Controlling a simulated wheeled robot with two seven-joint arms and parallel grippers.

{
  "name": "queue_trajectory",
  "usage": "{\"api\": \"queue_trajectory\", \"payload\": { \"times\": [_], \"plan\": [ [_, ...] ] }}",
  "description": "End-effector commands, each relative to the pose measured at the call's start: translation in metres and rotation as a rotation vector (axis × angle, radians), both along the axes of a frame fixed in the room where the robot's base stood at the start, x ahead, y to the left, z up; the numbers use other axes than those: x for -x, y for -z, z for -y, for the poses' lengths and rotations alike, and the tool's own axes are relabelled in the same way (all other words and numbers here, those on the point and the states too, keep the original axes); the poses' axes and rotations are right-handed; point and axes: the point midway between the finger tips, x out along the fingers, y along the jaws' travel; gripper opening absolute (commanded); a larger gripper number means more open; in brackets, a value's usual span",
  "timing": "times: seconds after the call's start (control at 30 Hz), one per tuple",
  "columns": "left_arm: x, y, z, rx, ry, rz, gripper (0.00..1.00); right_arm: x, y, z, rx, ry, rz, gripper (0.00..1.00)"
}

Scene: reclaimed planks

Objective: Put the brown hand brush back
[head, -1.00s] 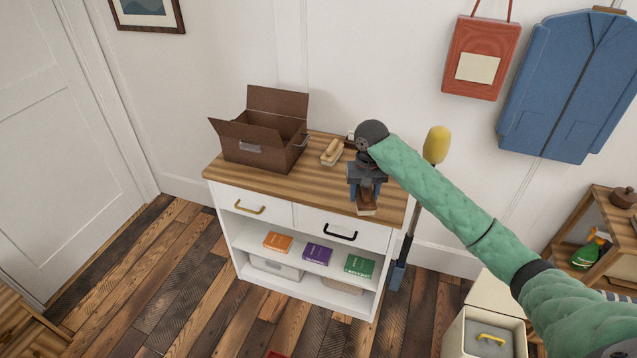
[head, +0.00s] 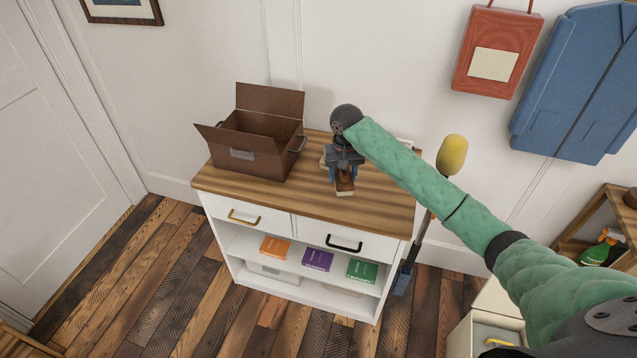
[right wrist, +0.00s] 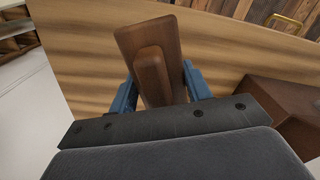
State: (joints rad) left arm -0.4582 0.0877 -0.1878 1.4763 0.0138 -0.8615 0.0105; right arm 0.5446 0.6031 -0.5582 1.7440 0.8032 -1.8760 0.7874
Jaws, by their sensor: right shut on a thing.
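The brown hand brush (head: 345,186) is held by my right gripper (head: 344,172) over the wooden top of the white cabinet. In the right wrist view, the brush (right wrist: 148,48) sits between the two blue fingers of the gripper (right wrist: 160,90), which is shut on it. I cannot tell whether the brush touches the cabinet top (head: 260,195). My left gripper is not in view.
An open brown box (head: 250,165) stands left of the gripper on the cabinet; it also shows in the right wrist view (right wrist: 265,115). The front strip of the top is clear. A yellow-headed pole (head: 452,155) stands right of the cabinet.

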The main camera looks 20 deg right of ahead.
Motion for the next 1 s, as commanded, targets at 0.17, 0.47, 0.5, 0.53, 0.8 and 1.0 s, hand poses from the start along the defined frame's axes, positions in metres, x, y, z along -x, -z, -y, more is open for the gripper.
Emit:
{"api": "queue_trajectory", "payload": {
  "times": [0.17, 0.47, 0.5, 0.53, 0.8, 1.0],
  "plan": [
    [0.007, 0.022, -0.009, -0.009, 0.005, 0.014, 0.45, -0.026, 0.016, -0.024, 0.000, 0.000, -0.002, 0.16],
    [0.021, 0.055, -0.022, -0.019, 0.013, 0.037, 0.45, -0.060, 0.045, -0.054, 0.000, 0.001, 0.000, 0.16],
    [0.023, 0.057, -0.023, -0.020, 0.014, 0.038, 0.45, -0.062, 0.048, -0.056, 0.001, 0.000, 0.000, 0.16],
    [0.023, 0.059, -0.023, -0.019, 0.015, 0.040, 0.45, -0.061, 0.050, -0.055, 0.002, 0.000, -0.001, 0.16],
    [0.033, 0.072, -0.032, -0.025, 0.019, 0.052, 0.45, -0.060, 0.068, -0.054, 0.002, 0.000, -0.001, 0.16],
    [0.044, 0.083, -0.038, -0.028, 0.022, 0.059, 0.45, -0.060, 0.086, -0.054, 0.001, 0.000, 0.000, 0.16]
  ]
}}
